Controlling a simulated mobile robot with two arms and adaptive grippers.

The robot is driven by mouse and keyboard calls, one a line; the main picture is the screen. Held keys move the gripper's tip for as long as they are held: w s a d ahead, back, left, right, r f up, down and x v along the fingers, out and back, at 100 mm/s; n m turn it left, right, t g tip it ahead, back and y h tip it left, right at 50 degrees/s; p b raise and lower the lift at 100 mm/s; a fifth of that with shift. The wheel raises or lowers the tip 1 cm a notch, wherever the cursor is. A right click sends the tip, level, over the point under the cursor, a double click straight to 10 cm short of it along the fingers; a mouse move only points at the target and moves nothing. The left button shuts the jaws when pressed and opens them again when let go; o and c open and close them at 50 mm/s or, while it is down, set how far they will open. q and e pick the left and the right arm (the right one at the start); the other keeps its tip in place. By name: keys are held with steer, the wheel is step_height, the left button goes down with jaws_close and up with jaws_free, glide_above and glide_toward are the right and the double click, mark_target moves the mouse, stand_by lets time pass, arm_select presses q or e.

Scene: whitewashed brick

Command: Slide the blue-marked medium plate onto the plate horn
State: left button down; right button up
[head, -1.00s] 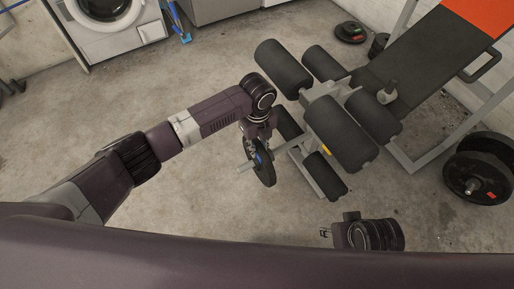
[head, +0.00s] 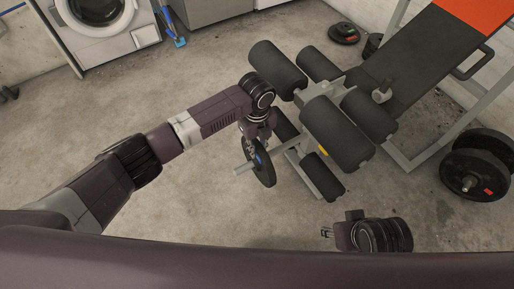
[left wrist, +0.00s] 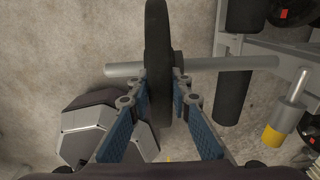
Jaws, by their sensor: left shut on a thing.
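The medium plate (head: 266,176) is a dark disc standing on edge, with a blue mark on its face. My left gripper (left wrist: 162,88) is shut on it, with a blue-padded finger on each side; in the head view the gripper (head: 253,142) is above the plate. The plate horn (left wrist: 235,63) is a grey bar on the bench's leg attachment. It shows on both sides of the plate in the left wrist view, so the plate is around it. Its free end (head: 241,169) sticks out left of the plate. My right gripper (head: 326,232) is low in the head view, apart from the bench; its finger state is unclear.
The padded rollers (head: 336,133) of the bench stand close to the right of the plate. Other plates (head: 475,175) are at the bench's right side, and a small stack (head: 344,33) lies behind. A washing machine (head: 98,25) stands back left.

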arm_select(q)
steer(key=shift+w+d+r, duration=0.15)
steer(key=shift+w+r, duration=0.05)
steer(key=shift+r, duration=0.1)
steer(key=c, duration=1.7)
jaws_free()
steer(key=shift+s, duration=0.15)
steer(key=shift+s+a+f, duration=0.2)
steer(key=shift+a+f, duration=0.05)
steer(key=shift+f, duration=0.2)
step_height(320, 180, up, 13)
steer(key=shift+w+d+f, duration=0.1)
steer(key=shift+f, duration=0.05)
